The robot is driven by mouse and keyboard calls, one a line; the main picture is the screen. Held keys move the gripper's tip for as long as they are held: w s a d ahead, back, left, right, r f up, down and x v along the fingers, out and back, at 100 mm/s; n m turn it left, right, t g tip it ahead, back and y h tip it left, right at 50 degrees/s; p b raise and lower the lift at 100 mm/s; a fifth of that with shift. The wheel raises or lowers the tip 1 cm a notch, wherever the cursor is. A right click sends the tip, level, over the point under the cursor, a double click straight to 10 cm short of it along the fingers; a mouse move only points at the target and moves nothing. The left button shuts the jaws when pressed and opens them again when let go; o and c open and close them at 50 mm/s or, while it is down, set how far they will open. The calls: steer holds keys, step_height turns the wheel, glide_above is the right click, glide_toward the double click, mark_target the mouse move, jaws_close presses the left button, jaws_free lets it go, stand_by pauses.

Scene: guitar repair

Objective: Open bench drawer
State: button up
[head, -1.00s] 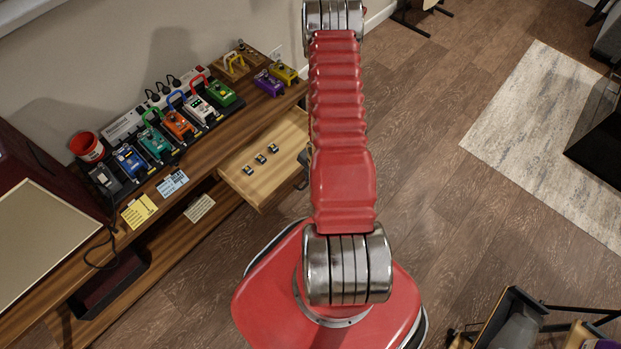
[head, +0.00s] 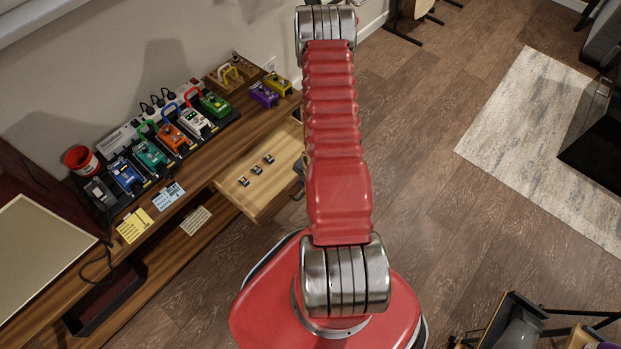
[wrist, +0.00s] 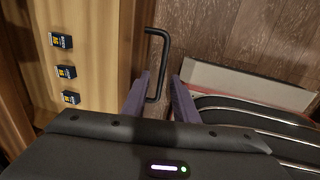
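The wooden bench drawer (head: 236,192) stands pulled out from the bench in the head view, with several small dark boxes lying inside. It also shows at the left of the wrist view (wrist: 88,30). Its black bar handle (wrist: 166,58) sticks out from the drawer front. My gripper (wrist: 161,88) is open, with its two purple fingers apart. The near end of the handle appears between the fingers, with a visible gap to the right finger; I cannot tell whether the left one touches. In the head view my red arm hides the gripper and part of the drawer.
The bench top (head: 205,160) holds a row of effect pedals, a red cup (head: 80,160) and paper notes. A lower shelf (head: 120,330) runs below. Wooden floor (head: 420,200) is clear to the right, up to a pale rug (head: 540,140).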

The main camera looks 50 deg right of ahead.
step_height(320, 180, up, 13)
steer(key=s, duration=0.2)
steer(key=shift+s+f, duration=0.15)
steer(key=shift+s, duration=0.1)
stand_by(0.6)
stand_by(0.5)
